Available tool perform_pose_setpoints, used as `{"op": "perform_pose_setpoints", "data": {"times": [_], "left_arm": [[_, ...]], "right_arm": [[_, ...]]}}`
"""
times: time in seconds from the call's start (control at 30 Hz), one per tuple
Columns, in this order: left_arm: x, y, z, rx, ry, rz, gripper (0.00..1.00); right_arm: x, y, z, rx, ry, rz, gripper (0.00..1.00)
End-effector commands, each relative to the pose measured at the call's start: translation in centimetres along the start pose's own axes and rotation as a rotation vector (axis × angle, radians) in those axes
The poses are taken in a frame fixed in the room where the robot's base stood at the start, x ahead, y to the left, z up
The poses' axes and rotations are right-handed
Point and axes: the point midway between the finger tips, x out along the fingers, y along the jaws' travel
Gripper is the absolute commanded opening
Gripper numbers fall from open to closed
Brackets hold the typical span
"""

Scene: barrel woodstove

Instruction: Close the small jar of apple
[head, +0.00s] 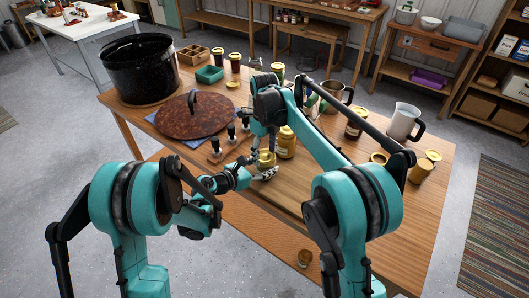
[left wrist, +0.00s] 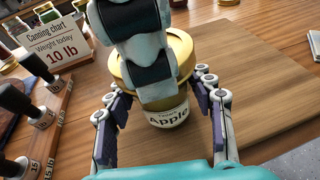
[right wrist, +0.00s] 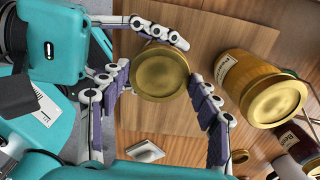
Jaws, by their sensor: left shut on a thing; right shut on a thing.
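The small jar of apple (left wrist: 167,112) stands upright on the wooden board, its label reading "Apple". A gold lid (right wrist: 160,74) is at its mouth; whether it is threaded on cannot be told. My left gripper (left wrist: 160,110) is shut on the jar's body from the side, one finger on each side. My right gripper (right wrist: 163,92) comes from above and is shut on the lid, which lies between its fingers. In the left wrist view the right gripper's links hide part of the lid. The jar (head: 265,160) is small and partly hidden in the head view.
A larger gold-lidded jar (right wrist: 243,78) stands close beside the small one. Several jars, a pitcher (head: 404,121) and a mug fill the right and back. The board's front (head: 290,190) is clear.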

Motion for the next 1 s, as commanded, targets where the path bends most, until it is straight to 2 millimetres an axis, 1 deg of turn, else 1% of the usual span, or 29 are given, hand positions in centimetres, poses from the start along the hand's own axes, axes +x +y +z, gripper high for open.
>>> {"op": "perform_pose_setpoints", "data": {"times": [0.03, 0.1, 0.2, 0.5, 0.53, 0.6, 0.87, 0.93, 1.0], "left_arm": [[0.0, -0.02, -0.05, 0.001, 0.001, 0.0, 0.0], [0.0, -0.02, -0.05, 0.001, 0.001, 0.0, 0.0], [-0.01, -0.02, -0.05, 0.001, 0.001, 0.0, 0.0], [-0.01, -0.02, -0.05, 0.001, 0.001, 0.0, 0.0], [-0.01, -0.02, -0.05, 0.001, 0.001, 0.0, 0.0], [-0.01, -0.02, -0.05, 0.001, 0.001, 0.0, 0.0], [-0.01, -0.03, -0.05, 0.001, 0.001, -0.001, 0.0], [-0.01, -0.03, -0.05, 0.001, 0.001, -0.001, 0.0], [-0.01, -0.02, -0.05, 0.001, 0.001, -0.001, 0.0]], "right_arm": [[-0.03, -0.06, 0.01, 0.076, -0.001, -0.001, 0.47], [-0.03, -0.07, 0.01, 0.168, -0.001, 0.0, 0.47], [-0.02, -0.09, 0.0, 0.241, -0.001, 0.0, 0.47], [-0.02, -0.1, 0.0, 0.257, -0.001, -0.001, 0.47], [-0.02, -0.1, 0.0, 0.257, -0.001, -0.001, 0.68], [-0.02, -0.1, 0.0, 0.256, -0.001, -0.001, 0.83], [0.0, -0.07, -0.01, 0.255, -0.001, 0.0, 0.83], [-0.24, -0.06, -0.01, 0.255, -0.001, 0.0, 0.83], [-0.9, -0.06, -0.01, 0.255, -0.001, 0.0, 0.83]]}}
